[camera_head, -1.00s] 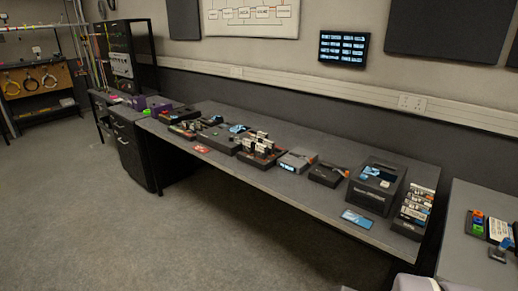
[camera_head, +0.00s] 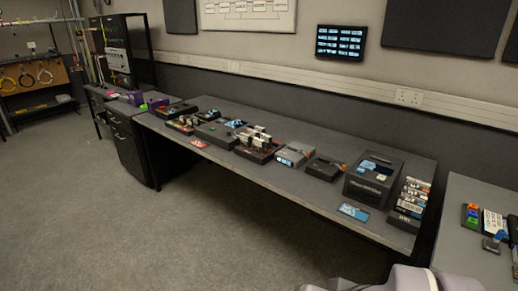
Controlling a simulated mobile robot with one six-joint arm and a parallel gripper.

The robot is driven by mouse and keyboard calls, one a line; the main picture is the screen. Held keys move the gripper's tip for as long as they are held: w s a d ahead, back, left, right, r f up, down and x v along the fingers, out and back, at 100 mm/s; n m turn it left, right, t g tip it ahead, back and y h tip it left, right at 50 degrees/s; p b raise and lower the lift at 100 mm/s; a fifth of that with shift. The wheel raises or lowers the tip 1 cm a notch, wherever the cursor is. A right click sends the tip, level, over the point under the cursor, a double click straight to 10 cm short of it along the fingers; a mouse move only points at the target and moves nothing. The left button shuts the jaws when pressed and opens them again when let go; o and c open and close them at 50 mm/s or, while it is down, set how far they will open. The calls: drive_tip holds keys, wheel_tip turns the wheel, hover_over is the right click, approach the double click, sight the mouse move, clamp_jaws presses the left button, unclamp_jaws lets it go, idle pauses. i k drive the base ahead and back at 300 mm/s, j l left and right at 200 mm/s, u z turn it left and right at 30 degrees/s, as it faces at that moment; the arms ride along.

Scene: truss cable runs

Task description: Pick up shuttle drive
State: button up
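I cannot tell for certain which item is the shuttle drive; no readable label marks it. The long grey bench carries several devices. Among them are a grey unit with a light-blue front label (camera_head: 295,154), a low dark unit (camera_head: 324,168) and a larger dark box (camera_head: 373,180) with a blue patch on top. A flat blue-faced piece (camera_head: 353,211) lies near the front edge. My gripper is not in view; a pale grey part at the bottom right looks like my own arm.
A stack of labelled cartridges (camera_head: 411,200) stands at the bench's right end. A second table (camera_head: 462,265) at the right holds coloured blocks (camera_head: 472,216). A black rack (camera_head: 122,55) stands at the left. The floor (camera_head: 200,240) before the bench is clear.

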sight(258, 145)
drive_tip(key=i+j, duration=0.2)
drive_tip(key=i, duration=0.3)
drive_tip(key=i+j+z, duration=0.1)
drive_tip(key=i, duration=0.4)
drive_tip(key=i+j+z, duration=0.1)
drive_tip(key=i+j, duration=0.2)
drive_tip(key=i, duration=0.25)
drive_tip(key=i+j, duration=0.25)
drive_tip(key=i, duration=0.2)
drive_tip(key=i+j+z, duration=0.1)
drive_tip(key=i+j, duration=0.15)
drive_tip(key=i, duration=0.25)
drive_tip(key=i+j, duration=0.3)
drive_tip(key=i, duration=0.2)
drive_tip(key=z, duration=0.05)
